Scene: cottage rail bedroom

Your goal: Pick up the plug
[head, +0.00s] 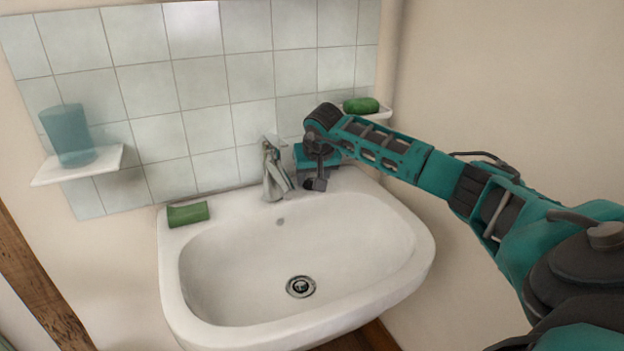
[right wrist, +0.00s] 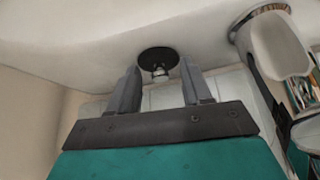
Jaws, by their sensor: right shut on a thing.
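The plug (right wrist: 158,59), a black disc with a small metal knob, shows at the tips of my right gripper in the right wrist view. My right gripper (right wrist: 160,74) is shut on it, with one finger on each side. In the head view my right gripper (head: 317,182) points down at the back right corner of the white sink (head: 424,245), right of the tap. The plug shows there only as a dark patch (head: 308,185) by the fingertips. I cannot tell whether it still touches the rim. My left gripper is not in view.
The tap (head: 272,170) stands close left of my right gripper. A green block (head: 187,214) lies on the sink's left rim. A blue cup (head: 68,135) stands on a left shelf (head: 78,168); green soap (head: 361,106) lies on a right shelf. The basin is empty around its drain (head: 300,287).

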